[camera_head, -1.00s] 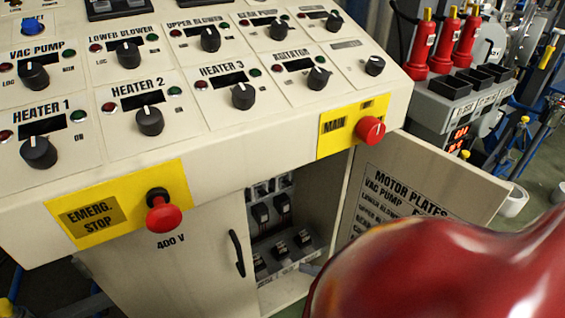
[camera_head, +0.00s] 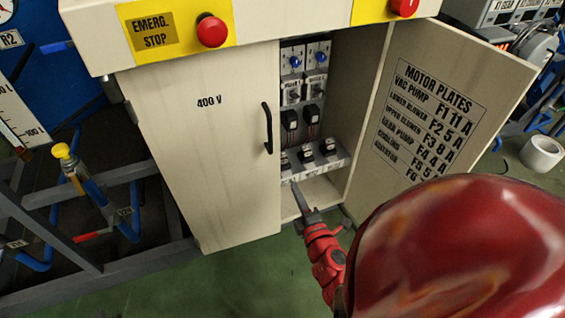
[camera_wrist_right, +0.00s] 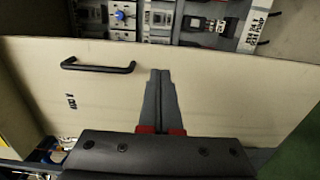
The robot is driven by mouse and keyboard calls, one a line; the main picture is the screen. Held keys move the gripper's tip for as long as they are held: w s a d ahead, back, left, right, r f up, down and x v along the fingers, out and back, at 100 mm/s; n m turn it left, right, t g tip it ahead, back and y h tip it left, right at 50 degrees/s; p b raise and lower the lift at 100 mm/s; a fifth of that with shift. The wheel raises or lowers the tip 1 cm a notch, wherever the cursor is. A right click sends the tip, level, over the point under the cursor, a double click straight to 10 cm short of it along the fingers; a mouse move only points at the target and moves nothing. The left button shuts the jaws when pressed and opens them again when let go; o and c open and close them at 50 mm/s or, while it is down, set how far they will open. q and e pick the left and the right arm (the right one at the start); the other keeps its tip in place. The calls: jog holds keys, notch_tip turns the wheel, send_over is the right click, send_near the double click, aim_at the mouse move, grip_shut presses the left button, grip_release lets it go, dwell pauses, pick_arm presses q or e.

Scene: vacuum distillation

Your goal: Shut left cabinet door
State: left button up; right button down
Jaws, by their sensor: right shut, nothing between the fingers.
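The left cabinet door (camera_head: 205,150) is cream, marked "400 V", with a black bar handle (camera_head: 267,128) near its free edge. It looks flush with the cabinet front or nearly so; I cannot tell whether a gap remains. In the right wrist view its outer face (camera_wrist_right: 225,75) and handle (camera_wrist_right: 98,65) fill the middle. My right gripper (camera_head: 298,190) is shut and empty, low by the door's free edge. In the wrist view its fingertips (camera_wrist_right: 160,72) overlap the door face near that edge; contact is unclear. My left gripper is out of view.
The right cabinet door (camera_head: 440,110), with a motor plate list, stands open. Breakers (camera_head: 302,115) show inside the cabinet. A grey frame with blue pipes (camera_head: 95,190) stands at left. A white roll (camera_head: 541,153) is at right. Green floor (camera_head: 240,285) is clear in front.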

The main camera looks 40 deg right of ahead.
aim_at(278, 154)
jog(key=x, duration=1.2)
jog(key=shift+w+a, duration=0.1)
jog(key=shift+w, duration=0.05)
